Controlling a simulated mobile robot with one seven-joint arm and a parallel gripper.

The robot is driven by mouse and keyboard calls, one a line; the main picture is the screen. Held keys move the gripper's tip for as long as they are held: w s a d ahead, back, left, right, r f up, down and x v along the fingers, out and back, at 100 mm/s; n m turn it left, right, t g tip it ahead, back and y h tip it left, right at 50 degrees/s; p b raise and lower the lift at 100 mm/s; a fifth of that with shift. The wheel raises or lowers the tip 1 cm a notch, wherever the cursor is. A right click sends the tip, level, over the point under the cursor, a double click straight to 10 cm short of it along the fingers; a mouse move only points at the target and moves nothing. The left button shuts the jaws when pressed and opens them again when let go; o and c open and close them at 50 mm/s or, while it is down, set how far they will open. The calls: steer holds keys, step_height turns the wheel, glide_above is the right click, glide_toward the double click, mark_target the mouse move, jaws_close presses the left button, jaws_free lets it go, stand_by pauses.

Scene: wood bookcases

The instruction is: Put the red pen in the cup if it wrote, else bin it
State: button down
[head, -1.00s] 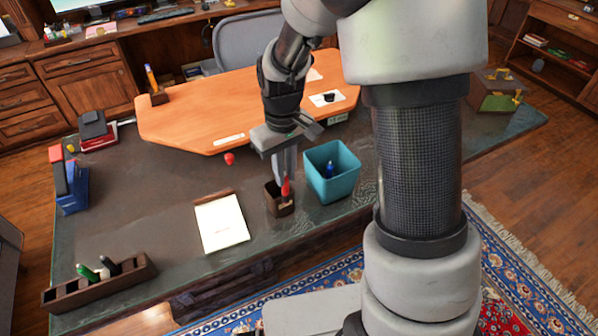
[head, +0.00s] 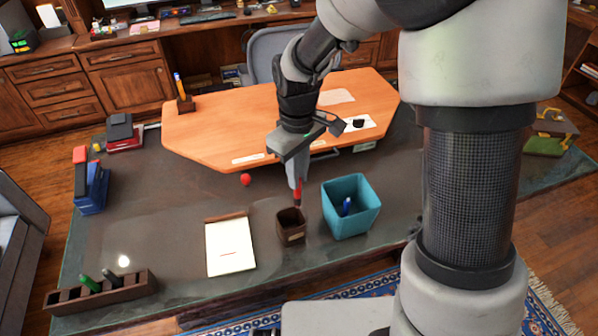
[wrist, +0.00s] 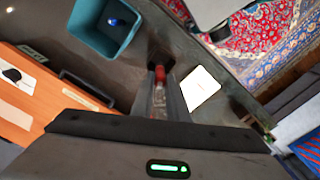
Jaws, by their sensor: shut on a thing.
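My gripper (head: 295,182) is shut on the red pen (head: 297,192), which points downward. The pen is just above and behind the small brown cup (head: 291,236) in the head view. In the wrist view the pen (wrist: 160,74) shows between the fingers, with the cup (wrist: 157,48) partly hidden beyond it. The white notepad (head: 230,262) left of the cup bears a short red line. The teal bin (head: 367,222) stands right of the cup, with a blue pen (head: 347,206) inside it.
A brown rack (head: 135,289) with a green pen (head: 90,283) and a dark pen lies at the front left. A small red ball-like thing (head: 246,180) sits behind the cup. An orange board (head: 220,130) covers the back. The dark desk between rack and notepad is clear.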

mark_target(298, 205)
steer(key=shift+f+b, duration=2.9)
steer(key=shift+f, duration=1.45)
steer(key=c, duration=1.6)
jaws_free()
steer(key=shift+c, duration=0.2)
steer(key=shift+r, duration=0.1)
step_height(298, 205, up, 17)
steer(key=shift+f+p, duration=0.1)
steer(key=shift+p, duration=0.7)
steer(key=shift+r, duration=0.25)
